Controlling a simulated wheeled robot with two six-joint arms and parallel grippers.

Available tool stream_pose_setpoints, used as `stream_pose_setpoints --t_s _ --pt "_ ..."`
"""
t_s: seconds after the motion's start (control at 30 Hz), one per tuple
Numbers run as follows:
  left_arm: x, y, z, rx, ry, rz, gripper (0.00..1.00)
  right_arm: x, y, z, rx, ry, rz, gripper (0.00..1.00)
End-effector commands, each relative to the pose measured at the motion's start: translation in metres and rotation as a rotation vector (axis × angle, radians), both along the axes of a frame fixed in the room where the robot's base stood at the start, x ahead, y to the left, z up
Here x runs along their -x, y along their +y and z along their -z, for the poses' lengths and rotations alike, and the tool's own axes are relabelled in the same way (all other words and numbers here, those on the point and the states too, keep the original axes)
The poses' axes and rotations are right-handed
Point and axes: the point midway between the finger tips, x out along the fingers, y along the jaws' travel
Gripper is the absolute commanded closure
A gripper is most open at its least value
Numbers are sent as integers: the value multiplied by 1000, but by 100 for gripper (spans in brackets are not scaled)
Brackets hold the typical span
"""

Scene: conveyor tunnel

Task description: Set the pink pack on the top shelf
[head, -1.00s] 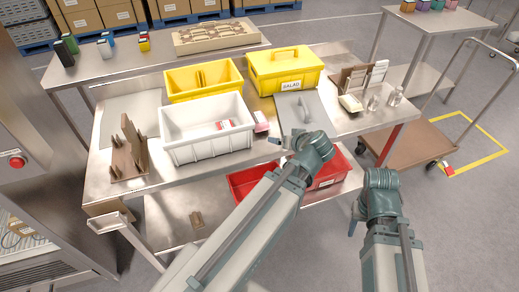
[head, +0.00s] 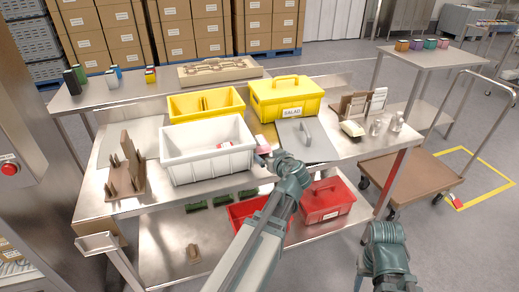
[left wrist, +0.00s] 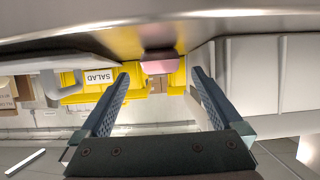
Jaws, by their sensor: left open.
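The small pink pack (head: 260,140) lies on the steel worktable (head: 110,205), between the white bin and the grey lid. My left gripper (head: 266,154) is just in front of it at the table's near side and partly covers it. In the left wrist view, which looks upside down, the pink pack (left wrist: 158,67) shows between the two open fingers (left wrist: 160,78), slightly beyond their tips. A raised metal shelf (head: 130,100) runs behind the worktable. Only the edge of my right gripper (head: 359,283) shows, low in the head view.
The white bin (head: 207,165) stands close left of the pack. Yellow crates (head: 190,118) and the SALAD box (head: 290,105) stand behind it. The grey lid (head: 322,150) is at right.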

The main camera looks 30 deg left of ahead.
Motion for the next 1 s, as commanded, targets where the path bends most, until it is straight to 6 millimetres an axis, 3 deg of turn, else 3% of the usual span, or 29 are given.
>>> stream_pose_setpoints --t_s 0.47,0.8,1.0 --pt "-14 15 9 1 1 0 0 0 0 9 0 0 0 50" --pt "-41 48 27 0 1 -2 0 0 0 27 0 0 0 50" --pt "-41 49 26 0 1 1 0 0 0 26 0 0 0 50"
